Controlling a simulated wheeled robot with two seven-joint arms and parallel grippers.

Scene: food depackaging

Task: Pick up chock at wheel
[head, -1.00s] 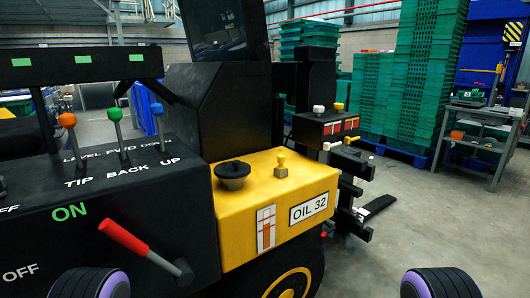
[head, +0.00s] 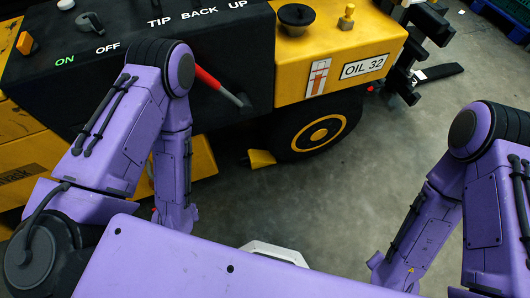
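A yellow wedge-shaped chock (head: 262,158) lies on the floor by the left side of the black wheel (head: 318,132), which has a yellow hub. The chock is close to the tyre; I cannot tell whether they touch. My purple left arm hangs down in front of the vehicle, to the left of the chock. My purple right arm hangs down at the right, well away from the wheel.
The black and yellow vehicle (head: 350,40) fills the upper left and middle. Its red lever (head: 215,85) sticks out beside my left arm. Black forks (head: 436,72) reach out at the upper right. The grey concrete floor (head: 350,190) between my arms is clear.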

